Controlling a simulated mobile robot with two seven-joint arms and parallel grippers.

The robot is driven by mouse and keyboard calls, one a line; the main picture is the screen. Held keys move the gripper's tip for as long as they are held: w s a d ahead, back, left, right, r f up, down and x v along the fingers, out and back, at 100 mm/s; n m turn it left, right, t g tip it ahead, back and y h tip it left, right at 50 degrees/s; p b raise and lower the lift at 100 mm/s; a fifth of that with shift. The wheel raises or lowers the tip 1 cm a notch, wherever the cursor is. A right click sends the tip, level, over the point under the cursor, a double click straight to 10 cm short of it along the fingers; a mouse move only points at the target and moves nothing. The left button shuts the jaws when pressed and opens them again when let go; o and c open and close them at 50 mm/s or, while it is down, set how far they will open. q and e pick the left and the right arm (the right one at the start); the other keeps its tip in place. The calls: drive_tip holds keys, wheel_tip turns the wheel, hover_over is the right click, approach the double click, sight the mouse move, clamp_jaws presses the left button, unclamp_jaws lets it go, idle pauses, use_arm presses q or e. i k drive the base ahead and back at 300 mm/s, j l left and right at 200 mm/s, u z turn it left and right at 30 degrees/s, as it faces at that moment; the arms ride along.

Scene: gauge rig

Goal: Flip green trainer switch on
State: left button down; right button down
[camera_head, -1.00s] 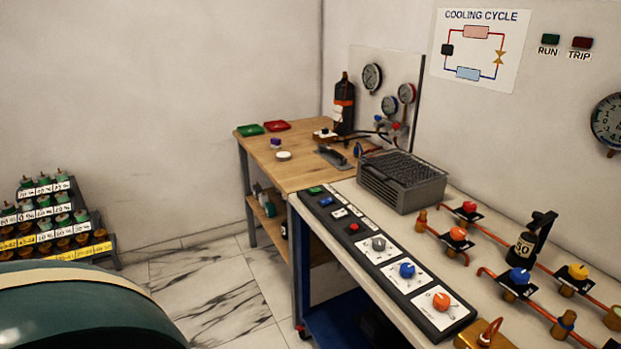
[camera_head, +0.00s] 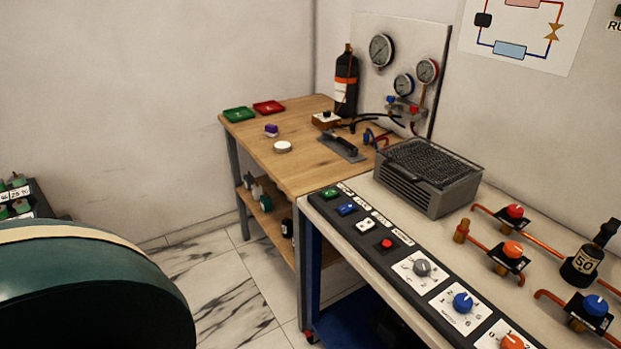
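The green switch (camera_head: 330,193) sits at the far end of the black control strip (camera_head: 408,245) along the near edge of the trainer bench. A blue switch (camera_head: 347,209), a white switch (camera_head: 366,224) and a red button (camera_head: 387,243) follow it towards me. The green switch is too small to tell its position. Neither of my grippers shows in the view, and nothing touches the switch.
Grey, blue and orange knobs continue along the strip. A grey finned unit (camera_head: 428,177) stands behind the switches. Valves on copper pipes (camera_head: 512,249) are at the right. A wooden table (camera_head: 300,165) adjoins the far end. A large dark green rounded shape (camera_head: 90,295) fills the lower left.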

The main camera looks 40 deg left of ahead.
sight(330, 193)
drive_tip(key=i+j, duration=0.1)
drive_tip(key=j, duration=0.3)
drive_tip(key=i+j, duration=0.1)
drive_tip(key=j, duration=0.25)
drive_tip(key=i+j, duration=0.1)
drive_tip(key=j, duration=0.3)
drive_tip(key=i+j, duration=0.1)
drive_tip(key=j, duration=0.25)
